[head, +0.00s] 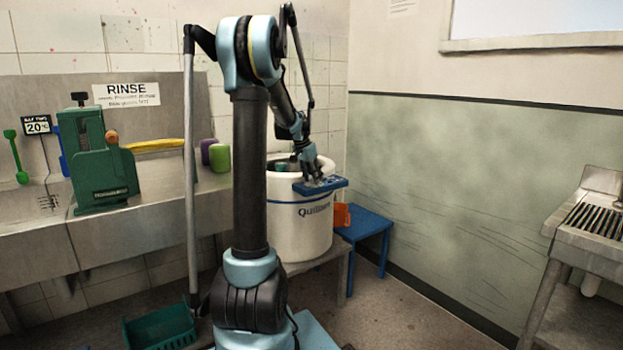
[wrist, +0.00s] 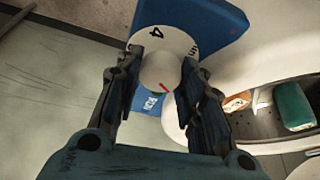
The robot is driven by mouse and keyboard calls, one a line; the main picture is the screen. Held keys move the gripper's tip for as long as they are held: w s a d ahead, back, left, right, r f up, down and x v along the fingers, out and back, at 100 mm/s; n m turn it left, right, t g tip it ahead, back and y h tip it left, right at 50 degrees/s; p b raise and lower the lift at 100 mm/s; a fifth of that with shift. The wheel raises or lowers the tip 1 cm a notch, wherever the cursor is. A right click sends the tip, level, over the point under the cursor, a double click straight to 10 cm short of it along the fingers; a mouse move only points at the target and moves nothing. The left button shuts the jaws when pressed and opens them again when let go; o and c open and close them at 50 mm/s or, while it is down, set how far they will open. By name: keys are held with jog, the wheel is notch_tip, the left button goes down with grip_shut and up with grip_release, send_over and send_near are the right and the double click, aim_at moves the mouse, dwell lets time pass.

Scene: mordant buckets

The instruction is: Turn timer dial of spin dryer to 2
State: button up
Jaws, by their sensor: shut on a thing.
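The spin dryer (head: 298,232) is a round white tub with dark lettering and a blue control panel (head: 334,185) at its upper front. The panel also shows in the wrist view (wrist: 212,22). There the pale round timer dial (wrist: 156,73) has a red pointer line slanting to the lower right. A white scale plate (wrist: 172,40) around it shows a 4; the 2 is not readable. My gripper (wrist: 162,60) is shut on the dial, one finger on each side. In the head view my gripper (head: 308,172) is over the panel, hiding the dial.
The tub is open on top, with a green block (wrist: 292,107) and an orange-brown piece (wrist: 237,101) inside. A blue stool (head: 368,222) stands right of the dryer. A steel sink counter (head: 150,215) with a green press (head: 98,170) is left.

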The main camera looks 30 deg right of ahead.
jog(key=m, duration=0.1)
jog(key=m+g, duration=0.1)
jog(key=m, duration=0.2)
jog(key=shift+w+a+m+g, duration=0.1)
jog(key=shift+w+m+g, duration=0.2)
jog(key=shift+g, duration=0.1)
jog(key=m+g, duration=0.1)
jog(key=m, duration=0.2)
jog(key=shift+m, duration=0.3)
jog(key=m, duration=0.2)
jog(key=m+g+y, duration=0.1)
jog(key=m, duration=0.1)
jog(key=shift+w+g, duration=0.15)
jog(key=shift+g, duration=0.15)
jog(key=shift+d+m+g+y, duration=0.2)
jog(key=shift+m+y, duration=0.2)
jog(key=shift+m, duration=0.65)
jog(key=shift+d+m+g+y, duration=0.15)
jog(key=shift+m+y, duration=0.25)
jog(key=shift+m, duration=0.65)
jog(key=shift+a, duration=0.1)
jog(key=o, duration=0.8)
jog(key=shift+c, duration=0.2)
